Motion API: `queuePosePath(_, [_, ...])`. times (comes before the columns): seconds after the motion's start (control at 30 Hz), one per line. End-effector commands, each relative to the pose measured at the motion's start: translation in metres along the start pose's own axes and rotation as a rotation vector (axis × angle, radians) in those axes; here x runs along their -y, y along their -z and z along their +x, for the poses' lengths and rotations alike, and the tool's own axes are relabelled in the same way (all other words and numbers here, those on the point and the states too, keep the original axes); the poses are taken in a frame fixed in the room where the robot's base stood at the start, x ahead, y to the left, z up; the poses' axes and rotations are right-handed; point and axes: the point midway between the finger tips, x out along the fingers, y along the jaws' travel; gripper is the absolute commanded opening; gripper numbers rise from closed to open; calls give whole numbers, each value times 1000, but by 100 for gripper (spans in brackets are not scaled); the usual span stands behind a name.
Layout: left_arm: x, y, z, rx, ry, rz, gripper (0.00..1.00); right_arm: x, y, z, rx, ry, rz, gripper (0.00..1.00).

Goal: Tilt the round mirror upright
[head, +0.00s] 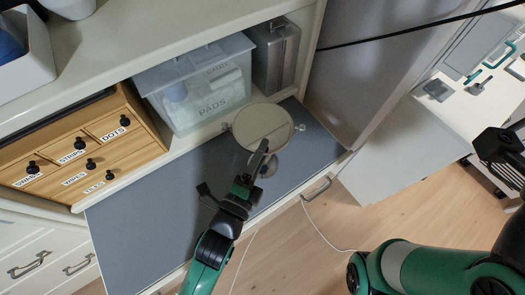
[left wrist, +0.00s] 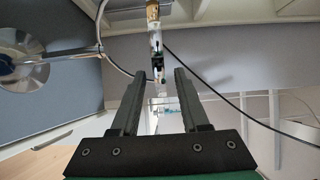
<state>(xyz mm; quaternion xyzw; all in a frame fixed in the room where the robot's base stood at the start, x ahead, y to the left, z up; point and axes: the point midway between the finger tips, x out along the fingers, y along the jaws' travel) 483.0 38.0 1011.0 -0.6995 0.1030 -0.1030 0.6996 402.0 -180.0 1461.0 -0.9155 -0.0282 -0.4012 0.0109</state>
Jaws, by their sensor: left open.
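The round mirror (head: 262,126) has a pale face and small side knobs. It stands on the grey shelf mat, and its face is turned up toward the head camera, so it looks leaned back. Its round base (head: 262,164) shows partly behind my left gripper. My left gripper (head: 258,160) is open, with its fingertips at the near lower edge of the mirror; I cannot tell whether they touch it. In the left wrist view the two fingers (left wrist: 157,100) are apart with nothing held, and a round disc with a stem (left wrist: 20,58) shows at left. My right gripper (head: 498,158) is at the right edge.
A clear bin labelled PADS (head: 205,100) and a grey metal case (head: 276,58) stand behind the mirror. A wooden drawer box (head: 85,150) with black knobs is at left. The grey mat (head: 150,225) is bare to the left. A black cable crosses the upper right.

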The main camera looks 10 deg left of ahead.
Motion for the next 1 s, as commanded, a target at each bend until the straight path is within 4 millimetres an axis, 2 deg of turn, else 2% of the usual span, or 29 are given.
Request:
queuePosePath(0.1, [0, 0, 7, 0, 0, 0, 45, 0, -1, -1, 0, 0, 0, 50])
queuePosePath(0.33, [0, 0, 7, 0, 0, 0, 43, 0, -1, -1, 0, 0, 0, 50])
queuePosePath(0.5, [0, 0, 7, 0, 0, 0, 13, 0, -1, -1, 0, 0, 0, 50])
queuePosePath(0.57, [0, 0, 7, 0, 0, 0, 2, 0, -1, -1, 0, 0, 0, 50])
queuePosePath(0.6, [0, 0, 7, 0, 0, 0, 0, 0, -1, -1, 0, 0, 0, 50])
queuePosePath(1.0, [0, 0, 7, 0, 0, 0, 0, 0, -1, -1, 0, 0, 0, 50])
